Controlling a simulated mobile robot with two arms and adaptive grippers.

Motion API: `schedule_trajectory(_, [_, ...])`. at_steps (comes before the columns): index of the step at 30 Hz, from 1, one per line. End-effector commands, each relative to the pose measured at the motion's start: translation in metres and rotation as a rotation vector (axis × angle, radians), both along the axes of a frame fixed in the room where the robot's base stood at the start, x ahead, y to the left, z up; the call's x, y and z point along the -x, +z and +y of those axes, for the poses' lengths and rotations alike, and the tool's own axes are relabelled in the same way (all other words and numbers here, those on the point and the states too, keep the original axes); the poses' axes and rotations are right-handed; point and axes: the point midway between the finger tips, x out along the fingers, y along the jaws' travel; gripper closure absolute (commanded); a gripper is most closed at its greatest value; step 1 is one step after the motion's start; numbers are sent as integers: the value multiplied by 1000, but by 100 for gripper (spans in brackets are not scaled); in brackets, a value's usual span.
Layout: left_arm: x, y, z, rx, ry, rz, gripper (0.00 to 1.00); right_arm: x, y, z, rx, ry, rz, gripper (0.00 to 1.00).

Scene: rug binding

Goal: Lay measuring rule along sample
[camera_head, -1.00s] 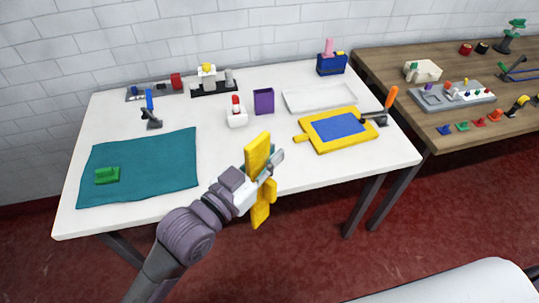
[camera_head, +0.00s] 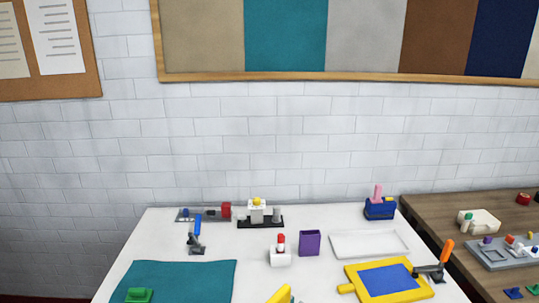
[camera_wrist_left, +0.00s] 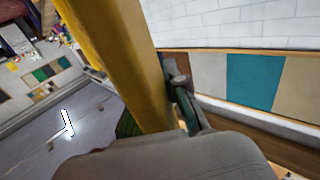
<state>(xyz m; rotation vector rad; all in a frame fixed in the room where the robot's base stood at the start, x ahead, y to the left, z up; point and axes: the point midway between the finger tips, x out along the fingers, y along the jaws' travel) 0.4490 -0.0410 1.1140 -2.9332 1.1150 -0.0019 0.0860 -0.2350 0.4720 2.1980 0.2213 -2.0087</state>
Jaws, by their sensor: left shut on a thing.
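A long yellow bar, which looks like the measuring rule (camera_wrist_left: 112,55), is held in my left gripper (camera_wrist_left: 178,100) and runs up across the left wrist view. Its yellow tip (camera_head: 281,294) just shows at the bottom edge of the head view. My left gripper is shut on it; the gripper itself is outside the head view. A teal cloth (camera_head: 190,280), which may be the sample, lies flat on the white table at lower left, partly cut off. The yellow tip is right of the cloth and apart from it in the picture. My right gripper is not in view.
A green block (camera_head: 139,295) sits on the cloth. A yellow frame with a blue panel (camera_head: 388,280) lies at right. A purple holder (camera_head: 310,243), a white tray (camera_head: 369,244) and small fixtures stand toward the back of the white table (camera_head: 255,275). A wooden table (camera_head: 430,213) adjoins at right.

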Motion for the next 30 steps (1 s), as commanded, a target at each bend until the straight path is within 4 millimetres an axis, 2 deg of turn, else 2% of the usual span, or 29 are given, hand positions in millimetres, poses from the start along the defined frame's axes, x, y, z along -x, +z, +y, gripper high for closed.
schedule_trajectory(1, [1, -3, 21, 8, 76, 12, 100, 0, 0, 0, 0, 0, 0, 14])
schedule_trajectory(5, [5, -18, 82, 2, 285, 13, 100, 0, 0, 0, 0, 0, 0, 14])
schedule_trajectory(9, [22, -39, 145, -4, 483, 12, 100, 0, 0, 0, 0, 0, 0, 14])
schedule_trajectory(12, [38, -50, 182, -6, 591, 9, 100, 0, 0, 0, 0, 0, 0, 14])
schedule_trajectory(15, [53, -59, 208, -6, 667, 5, 100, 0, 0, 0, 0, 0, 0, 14])
schedule_trajectory(18, [63, -63, 224, -3, 709, 2, 100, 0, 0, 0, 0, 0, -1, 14])
schedule_trajectory(21, [67, -64, 230, -3, 726, -1, 100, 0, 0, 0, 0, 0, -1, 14])
schedule_trajectory(30, [68, -64, 231, 0, 728, -1, 100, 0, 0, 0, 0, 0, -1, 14])
